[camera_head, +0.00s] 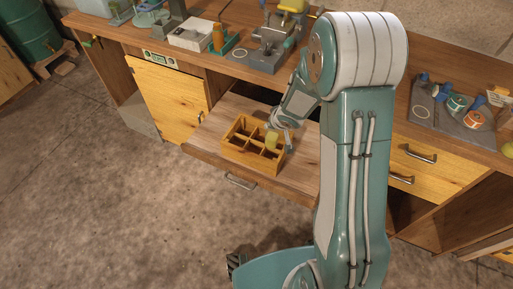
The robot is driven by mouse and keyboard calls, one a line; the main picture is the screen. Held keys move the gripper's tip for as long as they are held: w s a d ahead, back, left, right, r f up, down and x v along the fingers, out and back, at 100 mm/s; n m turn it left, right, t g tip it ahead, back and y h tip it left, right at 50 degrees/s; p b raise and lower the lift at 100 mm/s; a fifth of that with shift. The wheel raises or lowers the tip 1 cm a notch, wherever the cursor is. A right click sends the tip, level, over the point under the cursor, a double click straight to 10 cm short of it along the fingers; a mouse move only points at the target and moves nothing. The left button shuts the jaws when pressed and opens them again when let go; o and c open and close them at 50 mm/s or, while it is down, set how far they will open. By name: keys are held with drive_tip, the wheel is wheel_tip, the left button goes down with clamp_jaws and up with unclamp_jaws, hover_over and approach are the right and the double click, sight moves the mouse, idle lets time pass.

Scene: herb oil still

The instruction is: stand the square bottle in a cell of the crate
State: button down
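The wooden crate (243,157) with several cells sits on the pulled-out drawer board in the middle of the view. A small yellow-green bottle (272,138), which looks like the square bottle, is at the crate's right-hand cells. Its lower part is hidden by the crate, and I cannot tell if it rests on the cell's floor. My gripper (283,126) points down right at the bottle's top, above the crate's right side. The fingers are too small to tell whether they grip the bottle or stand apart from it.
The open drawer (206,138) has bare board around the crate. The workbench (130,35) behind it holds a white box (190,34), an amber bottle (218,37) and a grey press-like device (270,45). A grey tray (452,124) with tins stands at right. A green barrel (27,35) is far left.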

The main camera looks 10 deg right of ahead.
sight(271, 145)
drive_tip(key=shift+w+d+r+n, duration=0.1)
drive_tip(key=shift+d+n, duration=0.05)
drive_tip(key=shift+n, duration=0.15)
drive_tip(key=shift+n+y, duration=0.6)
drive_tip(key=shift+n, duration=0.1)
drive_tip(key=shift+s+a+f+n+g+y, duration=0.15)
drive_tip(key=shift+s+a+n+g, duration=0.05)
drive_tip(key=shift+a+n, duration=0.15)
drive_tip(key=shift+s+a+f+n+g+y, duration=0.1)
drive_tip(key=shift+s+a+n+g+y, duration=0.1)
drive_tip(key=shift+a+n, duration=0.15)
drive_tip(key=shift+s+f, duration=0.1)
drive_tip(key=shift+f, duration=0.1)
drive_tip(key=shift+n, duration=0.3)
drive_tip(key=f, duration=0.3)
drive_tip(key=d+f, duration=0.1)
drive_tip(key=f, duration=0.1)
drive_tip(key=shift+f, duration=0.15)
drive_tip(key=f, duration=0.4)
drive_tip(key=shift+a+f, duration=0.25)
drive_tip(key=shift+a, duration=0.1)
drive_tip(key=shift+d, duration=0.15)
